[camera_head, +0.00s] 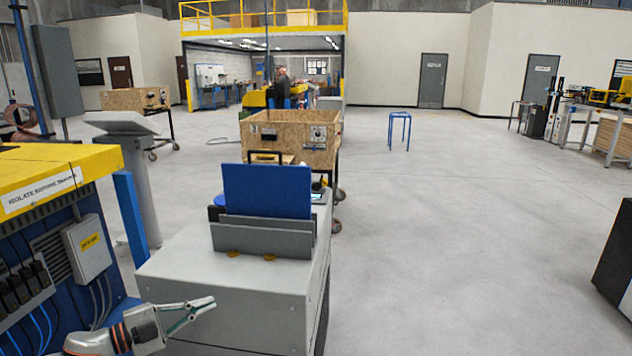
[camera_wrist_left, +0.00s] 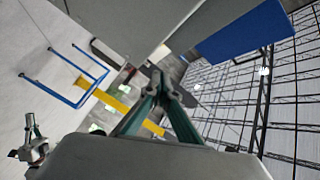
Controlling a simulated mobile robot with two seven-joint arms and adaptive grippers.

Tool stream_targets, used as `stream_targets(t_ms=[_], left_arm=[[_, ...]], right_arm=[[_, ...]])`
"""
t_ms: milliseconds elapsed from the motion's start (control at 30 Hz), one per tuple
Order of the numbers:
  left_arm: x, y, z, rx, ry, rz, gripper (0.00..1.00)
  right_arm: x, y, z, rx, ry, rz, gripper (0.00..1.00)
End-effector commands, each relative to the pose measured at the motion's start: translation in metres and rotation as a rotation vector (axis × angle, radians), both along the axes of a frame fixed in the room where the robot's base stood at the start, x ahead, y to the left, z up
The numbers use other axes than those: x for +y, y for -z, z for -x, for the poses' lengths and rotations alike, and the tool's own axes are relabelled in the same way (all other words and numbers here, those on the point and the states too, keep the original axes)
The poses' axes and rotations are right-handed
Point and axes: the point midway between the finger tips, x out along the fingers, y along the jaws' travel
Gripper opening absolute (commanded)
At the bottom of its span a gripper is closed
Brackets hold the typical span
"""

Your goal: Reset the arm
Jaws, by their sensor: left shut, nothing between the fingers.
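My left gripper (camera_head: 203,306) is low at the bottom left of the head view, in front of the grey cabinet (camera_head: 215,285). It is shut and empty, its teal fingers pointing right. In the left wrist view the fingertips (camera_wrist_left: 158,82) meet, with nothing between them. What looks like my right gripper (camera_wrist_left: 32,128) shows small at the left of that view, too small to tell open or shut. It is outside the head view.
A blue panel (camera_head: 267,190) stands in a grey holder on the cabinet. A yellow-topped machine (camera_head: 60,165) is at the left. Behind the cabinet is a wooden crate (camera_head: 290,132) on a cart. A blue stool frame (camera_head: 400,130) stands farther back. The floor at the right is mostly clear.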

Motion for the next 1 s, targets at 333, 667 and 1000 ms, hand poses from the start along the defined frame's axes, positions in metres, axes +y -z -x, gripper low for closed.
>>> stream_targets(t_ms=[333,667,1000], left_arm=[[-0.082,0.107,0.091,0.269,-0.283,0.318,0.00],[-0.083,0.203,0.215,0.665,-0.652,0.479,0.00],[-0.068,0.252,0.314,0.938,-0.872,0.503,0.00]], right_arm=[[0.000,0.003,0.003,0.007,-0.001,0.001,0.00],[0.000,0.005,0.004,0.011,-0.001,0.002,0.00],[0.000,0.005,0.004,0.011,-0.001,0.002,0.00]])
